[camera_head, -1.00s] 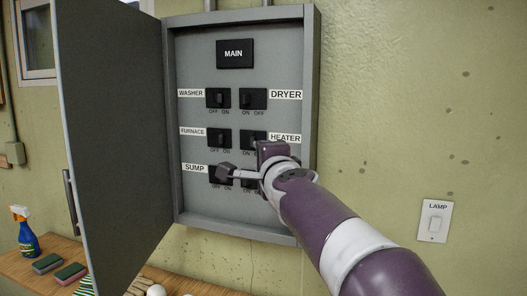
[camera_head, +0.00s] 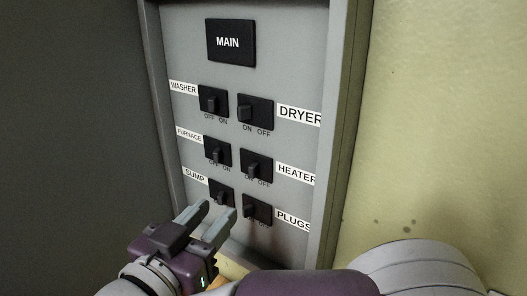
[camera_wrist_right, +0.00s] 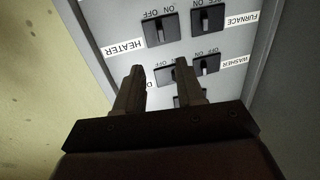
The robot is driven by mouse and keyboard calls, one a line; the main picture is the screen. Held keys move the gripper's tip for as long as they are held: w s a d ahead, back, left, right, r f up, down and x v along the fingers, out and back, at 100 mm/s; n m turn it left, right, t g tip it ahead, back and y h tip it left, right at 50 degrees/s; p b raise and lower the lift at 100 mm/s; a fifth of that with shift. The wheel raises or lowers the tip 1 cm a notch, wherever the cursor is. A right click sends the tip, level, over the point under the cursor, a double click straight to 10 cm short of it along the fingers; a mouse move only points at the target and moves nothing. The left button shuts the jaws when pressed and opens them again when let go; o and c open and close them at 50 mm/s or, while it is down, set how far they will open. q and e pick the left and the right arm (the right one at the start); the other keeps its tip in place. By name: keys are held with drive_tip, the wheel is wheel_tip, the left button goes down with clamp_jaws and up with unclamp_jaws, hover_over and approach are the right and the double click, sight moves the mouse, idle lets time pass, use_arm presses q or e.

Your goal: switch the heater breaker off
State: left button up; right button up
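The heater breaker (camera_head: 256,167) is a black switch beside the HEATER label (camera_head: 296,174), in the right column of the panel. Its ON mark is left and OFF right; its toggle seems to lean to the ON side, but this is hard to tell. It also shows upside down in the right wrist view (camera_wrist_right: 160,29), beyond my fingertips. My right gripper (camera_head: 207,214) is open and empty, low in front of the panel near the sump breaker (camera_head: 221,193). Its two fingers stand apart in the wrist view (camera_wrist_right: 158,68), not touching the heater breaker. My left gripper is not in view.
The dryer breaker (camera_head: 256,112) is above and the plugs breaker (camera_head: 257,209) below the heater breaker. The washer (camera_head: 213,101) and furnace (camera_head: 217,151) breakers are in the left column. The open panel door (camera_head: 75,120) fills the left; bare wall (camera_head: 440,130) is at right.

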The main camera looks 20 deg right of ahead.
sight(251, 171)
drive_tip(key=p+x, duration=0.3)
drive_tip(key=x, duration=0.7)
drive_tip(key=shift+w+d+r+p, duration=0.15)
drive_tip(key=shift+w+d+p, duration=0.1)
drive_tip(key=shift+w+p, duration=0.05)
drive_tip(key=shift+w+d, duration=0.1)
drive_tip(key=shift+w, duration=0.25)
drive_tip(key=shift+w+d, duration=0.1)
drive_tip(key=shift+d, duration=0.05)
